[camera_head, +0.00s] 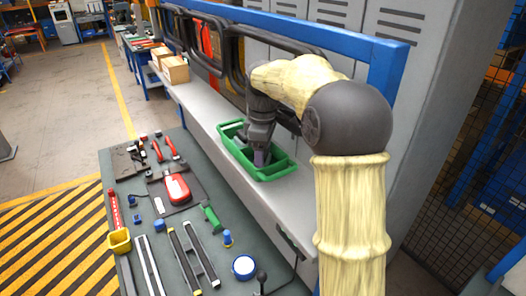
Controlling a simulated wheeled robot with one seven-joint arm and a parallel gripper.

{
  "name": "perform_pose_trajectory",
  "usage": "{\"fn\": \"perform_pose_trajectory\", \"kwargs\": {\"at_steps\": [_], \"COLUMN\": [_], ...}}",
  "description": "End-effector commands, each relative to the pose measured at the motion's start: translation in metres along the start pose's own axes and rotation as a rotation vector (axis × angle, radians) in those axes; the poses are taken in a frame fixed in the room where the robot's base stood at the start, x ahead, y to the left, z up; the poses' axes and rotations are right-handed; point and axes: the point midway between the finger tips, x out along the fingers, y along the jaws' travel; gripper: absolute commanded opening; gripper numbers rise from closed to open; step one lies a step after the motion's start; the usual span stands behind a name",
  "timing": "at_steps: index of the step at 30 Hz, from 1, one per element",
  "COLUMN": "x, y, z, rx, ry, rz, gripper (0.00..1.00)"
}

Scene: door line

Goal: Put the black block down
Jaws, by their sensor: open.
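My gripper (260,155) points down into a green tray (277,174) on the light grey ledge. The tray has raised walls and a divider. A small dark, purplish-grey piece (262,158) shows at the fingertips, low inside the tray. I cannot tell whether it is the black block or part of a finger. The jaws are open, though the gap between them is mostly hidden by the wrist. I do not clearly make out a black block elsewhere.
Cardboard boxes (175,69) stand farther along the ledge. A blue rail (300,34) and lockers rise behind the tray.

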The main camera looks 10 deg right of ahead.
Motion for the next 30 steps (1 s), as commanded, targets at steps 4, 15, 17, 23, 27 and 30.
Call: {"fn": "perform_pose_trajectory", "kwargs": {"at_steps": [4,15,17,23,27,30], "x": [-0.005,-0.058,-0.068,-0.098,-0.114,-0.12], "y": [0.001,0.001,0.001,0.001,0.001,0.001], "z": [0.0,-0.001,-0.001,-0.001,-0.001,-0.001], "rx": [0.0,0.0,-0.001,-0.001,0.0,0.0], "ry": [0.001,0.003,0.003,0.002,0.001,0.001], "rz": [0.002,0.005,0.004,0.002,0.002,0.002], "gripper": [0.63,0.63,0.63,0.63,0.63,0.63]}}
